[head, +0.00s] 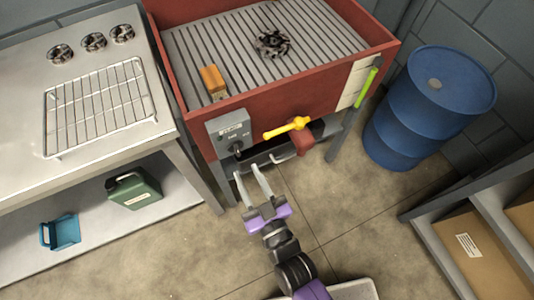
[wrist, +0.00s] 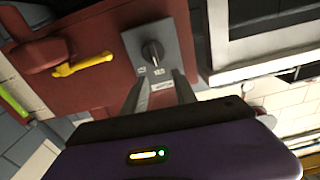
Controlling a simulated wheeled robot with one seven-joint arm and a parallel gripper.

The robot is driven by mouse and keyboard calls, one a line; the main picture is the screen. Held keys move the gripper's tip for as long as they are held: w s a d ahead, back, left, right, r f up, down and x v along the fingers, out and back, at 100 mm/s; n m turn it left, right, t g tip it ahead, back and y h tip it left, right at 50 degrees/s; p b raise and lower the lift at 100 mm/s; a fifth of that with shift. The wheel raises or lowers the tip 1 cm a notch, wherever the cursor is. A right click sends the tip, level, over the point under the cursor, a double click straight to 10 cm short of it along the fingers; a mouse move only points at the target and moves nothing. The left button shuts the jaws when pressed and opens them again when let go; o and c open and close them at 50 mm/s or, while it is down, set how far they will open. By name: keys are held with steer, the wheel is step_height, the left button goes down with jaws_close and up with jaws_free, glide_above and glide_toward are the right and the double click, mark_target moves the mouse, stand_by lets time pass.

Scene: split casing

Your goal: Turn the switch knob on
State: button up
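The switch knob (head: 236,150) is a small dark knob on a grey switch box (head: 228,124) on the front of the red basin. In the wrist view the knob (wrist: 152,52) sticks out from the grey plate (wrist: 167,35), with small labels beside it. My gripper (head: 246,172) is just in front of and below the box, pointing at it. In the wrist view its two fingers (wrist: 158,80) are apart with nothing between them, and the knob lies just beyond the tips. I cannot tell the knob's exact setting.
A yellow lever (head: 287,128) sits right of the box on the red basin (head: 290,95). A steel table (head: 120,160) with a wire rack (head: 98,108) stands left. A blue drum (head: 425,110) stands right.

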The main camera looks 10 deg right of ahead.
mark_target(238, 153)
steer(key=w, duration=0.2)
steer(key=w+f, duration=0.1)
steer(key=w, duration=0.1)
steer(key=w+f, duration=0.1)
steer(key=w, duration=0.1)
steer(key=shift+a, duration=0.4)
steer(key=shift+w+a, duration=0.25)
steer(key=shift+w, duration=0.25)
jaws_close()
